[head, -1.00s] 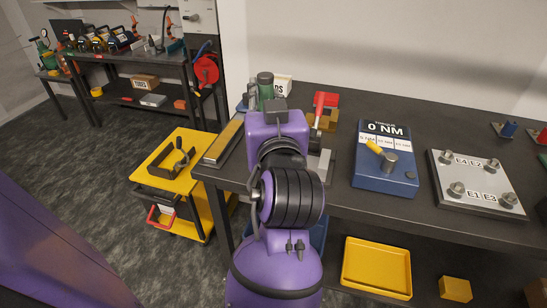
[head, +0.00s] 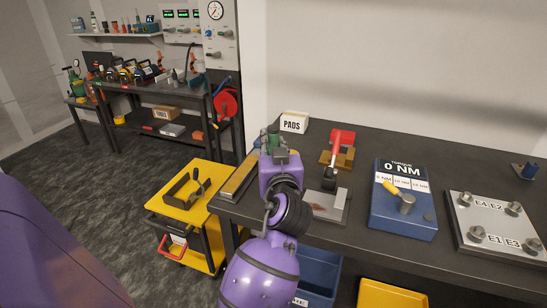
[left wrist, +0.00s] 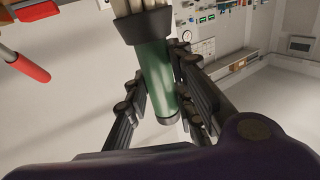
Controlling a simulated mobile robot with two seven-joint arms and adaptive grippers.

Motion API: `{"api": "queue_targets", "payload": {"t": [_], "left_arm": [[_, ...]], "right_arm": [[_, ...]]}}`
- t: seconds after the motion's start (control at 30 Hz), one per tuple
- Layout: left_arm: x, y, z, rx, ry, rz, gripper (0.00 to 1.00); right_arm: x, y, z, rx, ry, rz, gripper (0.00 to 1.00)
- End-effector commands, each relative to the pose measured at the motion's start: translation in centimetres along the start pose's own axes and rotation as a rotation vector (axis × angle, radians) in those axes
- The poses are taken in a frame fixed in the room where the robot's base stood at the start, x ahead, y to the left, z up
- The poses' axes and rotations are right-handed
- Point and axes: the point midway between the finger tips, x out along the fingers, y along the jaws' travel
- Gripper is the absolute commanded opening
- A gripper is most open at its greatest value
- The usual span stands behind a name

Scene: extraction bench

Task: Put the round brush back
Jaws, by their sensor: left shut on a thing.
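The round brush has a green handle (left wrist: 155,65), a black collar and a bundle of pale bristles at the top edge of the left wrist view. In the head view only a bit of green (head: 273,138) shows behind my left gripper (head: 276,150). That gripper is shut on the green handle, with its black fingers (left wrist: 160,95) on either side of it. It is over the left end of the dark bench (head: 320,236). The brush's lower side is hidden by my gripper in the head view. My right gripper is not in view.
A white PADS box (head: 293,122) stands behind the gripper. A red-handled tool (head: 338,143), a metal plate (head: 328,206), a blue torque meter (head: 402,215) and a plate with knobs (head: 470,208) are to the right. A yellow cart (head: 180,205) stands at left.

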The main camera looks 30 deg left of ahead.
Motion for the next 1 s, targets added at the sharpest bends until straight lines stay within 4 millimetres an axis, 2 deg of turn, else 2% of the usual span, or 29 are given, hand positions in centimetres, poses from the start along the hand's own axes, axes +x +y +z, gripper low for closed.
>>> {"api": "queue_targets", "payload": {"t": [0.1,0.3,0.73,0.77,0.8,0.9,1.0], "left_arm": [[0.9,-0.1,1.3,0.005,-0.001,0.0,0.0],[0.7,0.0,3.7,0.002,0.0,0.001,0.0],[0.7,0.0,4.5,0.001,-0.001,0.001,0.0],[0.7,0.0,4.4,0.001,-0.001,0.001,0.26],[0.7,0.0,4.3,0.001,-0.001,0.001,0.32],[0.7,0.0,4.3,0.001,0.0,0.001,0.41],[0.7,0.0,4.3,0.001,0.0,0.001,0.41]], "right_arm": [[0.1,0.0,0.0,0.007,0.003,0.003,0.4],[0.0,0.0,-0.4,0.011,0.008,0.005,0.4],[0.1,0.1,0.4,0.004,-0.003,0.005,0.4],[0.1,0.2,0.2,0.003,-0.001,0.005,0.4],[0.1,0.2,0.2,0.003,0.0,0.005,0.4],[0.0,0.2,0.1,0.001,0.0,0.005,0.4],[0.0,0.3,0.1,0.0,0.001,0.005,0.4]]}}
